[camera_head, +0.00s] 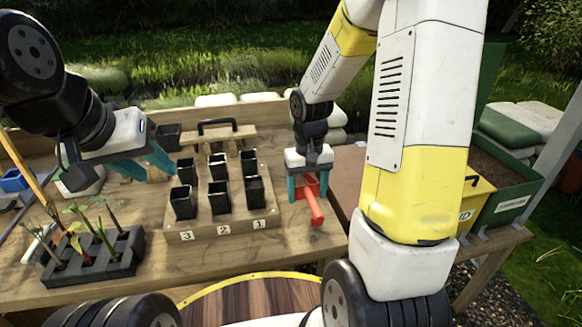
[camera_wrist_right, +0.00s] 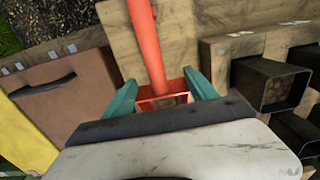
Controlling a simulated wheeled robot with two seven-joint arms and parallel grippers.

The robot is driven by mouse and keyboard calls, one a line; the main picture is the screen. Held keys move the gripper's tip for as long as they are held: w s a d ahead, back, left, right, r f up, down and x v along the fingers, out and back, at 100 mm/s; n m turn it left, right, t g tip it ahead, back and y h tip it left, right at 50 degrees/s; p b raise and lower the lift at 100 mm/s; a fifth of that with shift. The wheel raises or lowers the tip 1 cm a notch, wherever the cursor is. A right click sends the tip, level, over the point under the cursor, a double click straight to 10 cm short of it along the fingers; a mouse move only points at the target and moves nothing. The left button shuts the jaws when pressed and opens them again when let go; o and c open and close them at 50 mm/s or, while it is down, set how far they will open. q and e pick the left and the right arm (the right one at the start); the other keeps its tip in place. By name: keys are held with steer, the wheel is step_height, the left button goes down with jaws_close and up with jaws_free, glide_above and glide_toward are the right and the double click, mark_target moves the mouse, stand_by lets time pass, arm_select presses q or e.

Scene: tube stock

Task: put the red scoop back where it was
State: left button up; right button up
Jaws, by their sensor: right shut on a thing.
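The red scoop (camera_head: 314,208) is at the right side of the wooden table, beside the numbered pot stand. Its handle points toward the table's front edge. My right gripper (camera_head: 307,188) is shut on it, pointing down, with teal fingers on both sides of its box-shaped part. In the right wrist view the scoop's handle (camera_wrist_right: 147,45) runs up and away from between the fingers (camera_wrist_right: 165,97). I cannot tell whether the scoop touches the table. My left gripper (camera_head: 155,170) is open and empty, its teal fingers apart, behind and left of the pot stand.
The wooden stand (camera_head: 240,223) holds several black square pots, with labels 3, 2, 1. A black seedling tray (camera_head: 105,262) is at front left.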

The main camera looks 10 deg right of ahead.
mark_target(312, 200)
steer(key=s, duration=0.4)
steer(key=shift+s+d+r, duration=0.1)
steer(key=shift+s+r, duration=0.15)
steer(key=w+r, duration=0.1)
steer(key=w, duration=0.5)
steer(key=w+r, duration=0.1)
steer(key=w, duration=0.3)
steer(key=shift+r, duration=0.35)
steer(key=shift+f, duration=3.25)
steer(key=shift+f, duration=0.6)
steer(key=o, duration=1.6)
steer(key=shift+c, duration=0.2)
steer(key=shift+a+r, duration=0.2)
steer(key=shift+r, duration=3.8)
